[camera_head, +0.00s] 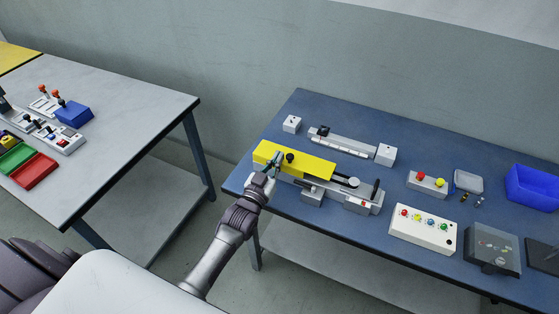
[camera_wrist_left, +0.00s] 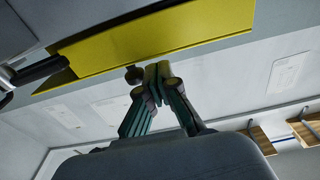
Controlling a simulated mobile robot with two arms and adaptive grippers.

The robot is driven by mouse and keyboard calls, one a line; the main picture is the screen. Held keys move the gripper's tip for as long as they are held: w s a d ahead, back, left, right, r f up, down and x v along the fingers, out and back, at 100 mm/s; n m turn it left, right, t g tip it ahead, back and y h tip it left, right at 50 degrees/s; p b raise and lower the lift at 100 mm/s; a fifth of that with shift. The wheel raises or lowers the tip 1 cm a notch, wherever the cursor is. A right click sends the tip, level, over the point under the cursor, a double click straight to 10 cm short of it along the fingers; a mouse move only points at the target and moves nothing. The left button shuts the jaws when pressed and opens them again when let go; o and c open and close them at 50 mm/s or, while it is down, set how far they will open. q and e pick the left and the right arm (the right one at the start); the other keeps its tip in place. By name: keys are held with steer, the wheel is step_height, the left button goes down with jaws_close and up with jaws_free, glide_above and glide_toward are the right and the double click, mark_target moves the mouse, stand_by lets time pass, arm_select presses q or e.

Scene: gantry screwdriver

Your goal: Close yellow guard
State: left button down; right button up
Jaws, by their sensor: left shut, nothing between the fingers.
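My left gripper (camera_head: 276,160) is shut and empty, at the guard's left part, close beside the knob. In the left wrist view the yellow guard (camera_wrist_left: 160,32) runs across the top, and the gripper's fingertips (camera_wrist_left: 158,70) are together next to the dark knob (camera_wrist_left: 134,74). I cannot tell whether they touch it. My right gripper is not in view.
Behind the device stands a grey rail unit (camera_head: 343,145) with small blocks. Another table (camera_head: 125,120) stands left, across a gap.

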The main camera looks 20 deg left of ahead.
arm_select(q)
steer(key=shift+s+f+b, duration=0.35)
steer(key=shift+s+f, duration=0.1)
steer(key=shift+f, duration=0.25)
steer(key=shift+s+f, duration=0.2)
steer(key=shift+f, duration=0.15)
steer(key=shift+r, duration=0.15)
